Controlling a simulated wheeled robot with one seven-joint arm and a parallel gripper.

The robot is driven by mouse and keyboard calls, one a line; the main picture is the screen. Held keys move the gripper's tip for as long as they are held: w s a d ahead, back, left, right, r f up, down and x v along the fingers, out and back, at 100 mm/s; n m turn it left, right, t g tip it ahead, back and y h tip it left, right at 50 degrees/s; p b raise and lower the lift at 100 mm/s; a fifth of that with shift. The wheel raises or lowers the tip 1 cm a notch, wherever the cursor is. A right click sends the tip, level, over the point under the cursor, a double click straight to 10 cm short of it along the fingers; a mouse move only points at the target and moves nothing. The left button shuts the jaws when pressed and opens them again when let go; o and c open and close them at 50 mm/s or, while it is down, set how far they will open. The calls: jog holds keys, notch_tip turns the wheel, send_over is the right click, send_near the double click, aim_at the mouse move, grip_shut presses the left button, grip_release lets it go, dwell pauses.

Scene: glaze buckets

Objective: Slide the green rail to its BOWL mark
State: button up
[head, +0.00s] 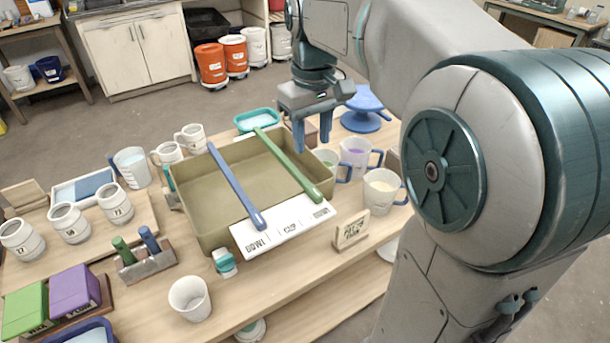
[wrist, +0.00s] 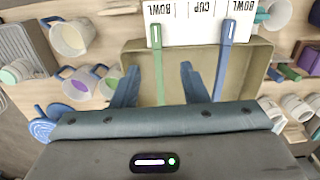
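The green rail (head: 288,165) lies across the olive tub (head: 205,230), right of the blue rail (head: 235,185). A white card (head: 272,238) at the tub's front edge reads BOWL at left and CUP in the middle; the right-hand mark, too small in the head view, reads BOWL in the wrist view (wrist: 205,40). The green rail's near end is by that right-hand mark; exact alignment is unclear. The blue rail's near end is by the left BOWL mark. My gripper (head: 312,138) is open and empty, above the tub's right side. In the wrist view, the green rail (wrist: 159,70) shows between its spread fingers (wrist: 158,80).
Mugs (head: 382,188) stand close to the tub's right side, and a small sign (head: 351,229) stands in front of them. More mugs (head: 68,222) are at left. A white cup (head: 190,298) and a stand with green and blue handles (head: 145,268) are in front.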

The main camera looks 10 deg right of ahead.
aim_at(315, 192)
jog(key=f, duration=1.3)
jog(key=shift+s+d+f, duration=0.1)
jog(key=shift+d+f, duration=0.15)
jog(key=shift+d, duration=0.15)
jog(key=shift+c, duration=0.3)
grip_shut()
